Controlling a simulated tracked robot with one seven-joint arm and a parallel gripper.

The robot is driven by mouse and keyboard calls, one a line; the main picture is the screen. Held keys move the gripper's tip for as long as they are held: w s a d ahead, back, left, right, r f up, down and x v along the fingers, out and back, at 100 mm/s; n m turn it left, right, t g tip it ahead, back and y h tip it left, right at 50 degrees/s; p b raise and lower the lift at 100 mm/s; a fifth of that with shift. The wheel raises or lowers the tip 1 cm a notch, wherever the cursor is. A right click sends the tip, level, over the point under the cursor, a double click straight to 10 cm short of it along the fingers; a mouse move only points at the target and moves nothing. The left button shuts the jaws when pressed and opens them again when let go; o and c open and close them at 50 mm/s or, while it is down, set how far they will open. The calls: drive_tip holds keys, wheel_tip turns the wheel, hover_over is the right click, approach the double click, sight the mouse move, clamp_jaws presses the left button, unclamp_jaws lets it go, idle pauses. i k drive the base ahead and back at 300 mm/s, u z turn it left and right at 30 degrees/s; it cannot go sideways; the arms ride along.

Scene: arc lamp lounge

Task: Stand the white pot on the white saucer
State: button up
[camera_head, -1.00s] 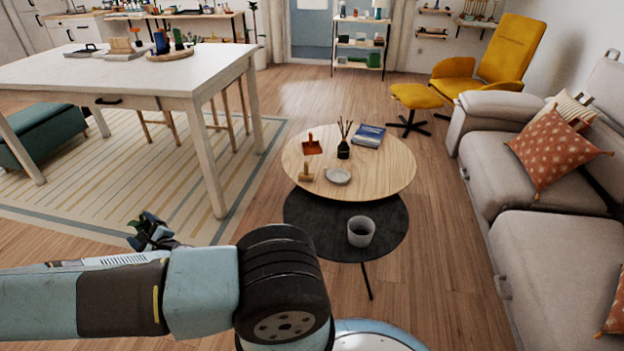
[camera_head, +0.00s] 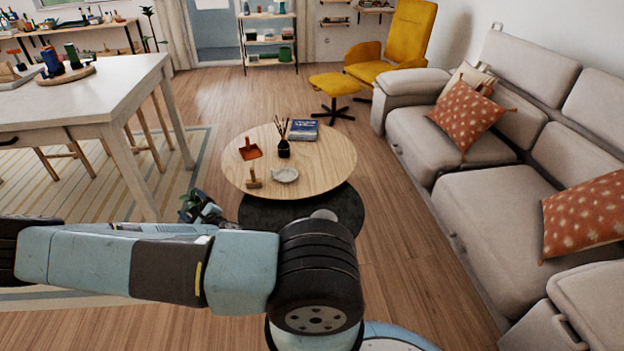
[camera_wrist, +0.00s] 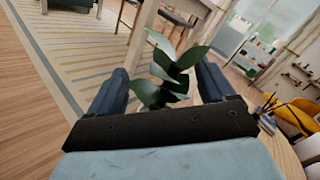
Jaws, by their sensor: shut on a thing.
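My gripper (camera_head: 203,208) is left of the round wooden table, shut on a leafy green plant. In the wrist view the plant's leaves (camera_wrist: 168,72) stand between the two fingers. Any pot below the leaves is hidden, so I cannot tell its colour. A small pale saucer-like dish (camera_head: 286,175) lies on the front part of the round tabletop, apart from my gripper, with nothing standing on it. A pale pot-like container (camera_head: 323,214) on the dark lower tier is mostly hidden by my arm.
The round table (camera_head: 325,172) also holds a red-orange item (camera_head: 250,149), a small wooden item (camera_head: 253,180), a dark reed diffuser (camera_head: 283,148) and a blue book (camera_head: 303,130). A white table (camera_head: 120,90) stands left and a grey sofa (camera_head: 480,190) right. Floor between table and sofa is clear.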

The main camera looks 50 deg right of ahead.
sight(283, 177)
drive_tip(key=z, duration=0.15)
drive_tip(key=i, duration=0.5)
drive_tip(key=z, duration=0.8)
drive_tip(key=i, duration=0.55)
drive_tip(key=u, duration=0.7)
